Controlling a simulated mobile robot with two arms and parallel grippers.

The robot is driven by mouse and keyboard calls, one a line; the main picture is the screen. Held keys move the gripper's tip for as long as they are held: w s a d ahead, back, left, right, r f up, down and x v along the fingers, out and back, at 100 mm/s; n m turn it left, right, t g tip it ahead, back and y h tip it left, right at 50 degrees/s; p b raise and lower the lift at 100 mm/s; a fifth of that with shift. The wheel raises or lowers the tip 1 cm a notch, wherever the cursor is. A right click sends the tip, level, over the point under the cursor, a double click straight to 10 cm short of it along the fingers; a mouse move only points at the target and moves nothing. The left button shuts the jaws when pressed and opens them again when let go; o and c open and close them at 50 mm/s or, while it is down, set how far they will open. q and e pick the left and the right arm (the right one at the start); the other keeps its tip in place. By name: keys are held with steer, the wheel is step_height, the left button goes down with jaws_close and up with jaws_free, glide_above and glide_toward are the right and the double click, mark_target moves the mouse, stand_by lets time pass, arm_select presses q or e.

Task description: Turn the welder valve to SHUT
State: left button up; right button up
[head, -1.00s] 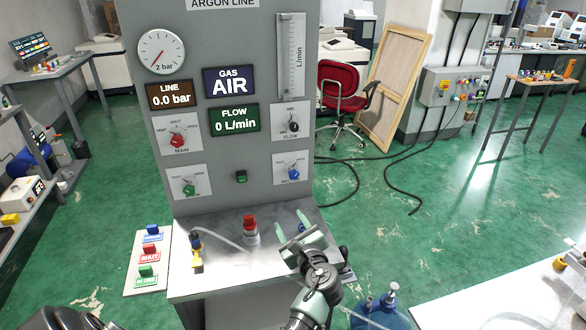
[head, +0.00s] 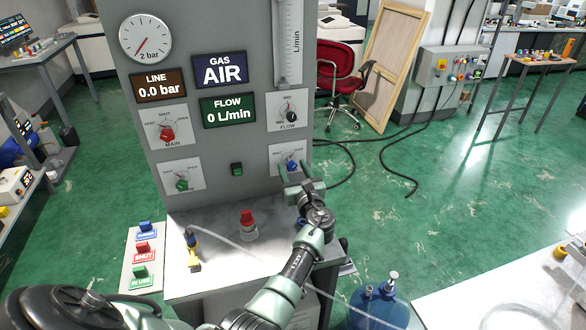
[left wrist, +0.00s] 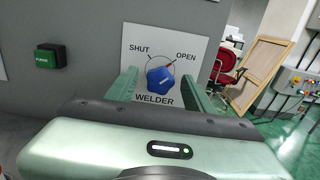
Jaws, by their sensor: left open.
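The welder valve is a blue knob (left wrist: 160,80) on a white plate (left wrist: 184,47) marked SHUT at left, OPEN at right and WELDER below. In the head view the blue knob (head: 291,165) is at the lower right of the grey panel. My left gripper (head: 294,177) is right in front of it. In the left wrist view its two fingers (left wrist: 165,90) are open, one on each side of the knob. I cannot tell whether they touch it.
Nearby on the panel are a green knob (head: 182,184), a red MAIN knob (head: 167,133), a FLOW knob (head: 290,115) and a green button (head: 237,169). Below, a metal shelf (head: 215,279) holds a red-topped item (head: 248,225) and a yellow-and-black fitting (head: 192,250).

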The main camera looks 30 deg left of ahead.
arm_select(q)
steer(key=shift+s+r, duration=0.1)
steer(key=shift+d, duration=0.1)
steer(key=shift+c, duration=0.5)
jaws_close()
arm_select(e)
steer(key=shift+w+a, duration=0.25)
steer(key=shift+a, duration=0.3)
steer(key=shift+d+f, duration=0.1)
